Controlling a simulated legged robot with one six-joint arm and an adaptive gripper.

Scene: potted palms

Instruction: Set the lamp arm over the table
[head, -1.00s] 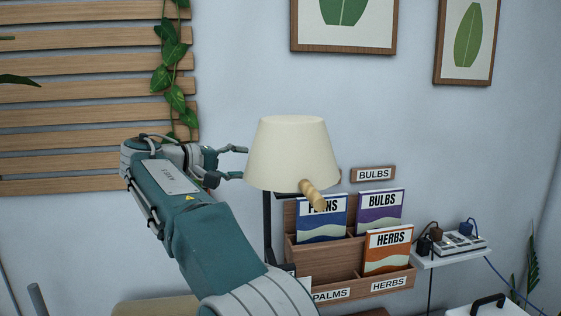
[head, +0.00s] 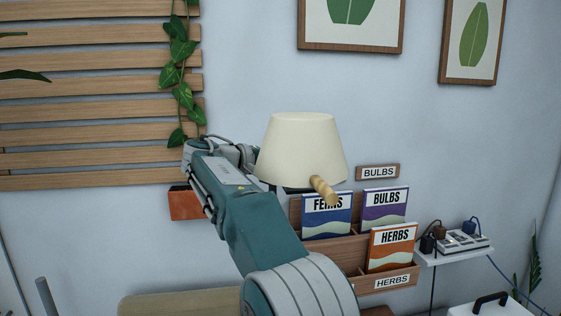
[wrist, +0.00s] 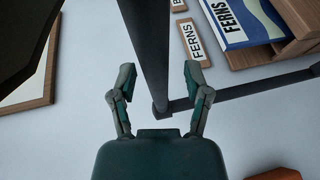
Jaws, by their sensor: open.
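The lamp has a cream shade (head: 302,150) with a wooden handle (head: 323,189) below it, in front of the wall in the head view. In the wrist view a dark upright bar (wrist: 152,45) and a dark crossing bar (wrist: 250,85), seemingly the lamp's arm, meet near the fingers. My gripper (wrist: 160,78) is open, with the upright bar between its fingertips in the picture; contact cannot be told. In the head view the shade hides my fingers. A pale wooden surface (head: 185,303), perhaps the table, shows at the bottom edge, partly hidden by my arm.
A wooden rack (head: 345,250) with seed packets hangs behind the lamp. A slatted panel (head: 80,123) with a vine is at left, and an orange box (head: 185,203) sits behind my arm. A white shelf (head: 455,255) with a power strip is at right.

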